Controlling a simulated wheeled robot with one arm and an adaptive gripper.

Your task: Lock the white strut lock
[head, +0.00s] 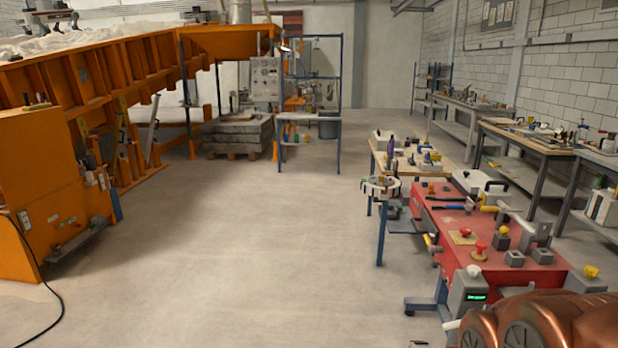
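The tilting sandbed (95,75) is a large orange frame at the left, with pale sand (90,38) on top. A slim grey-white strut (152,130) stands tilted under its raised side. I cannot pick out a white strut lock for certain at this size, nor tell whether one is locked. My gripper is not in view. A copper-coloured part at the bottom right seems to be my arm, far from the sandbed.
An orange cabinet (60,190) stands at the left, with a black cable (45,285) on the floor. A red workbench (480,235) with many fittings is at the right. A blue rack (311,120) and stacked slabs (238,135) stand behind. The middle floor is clear.

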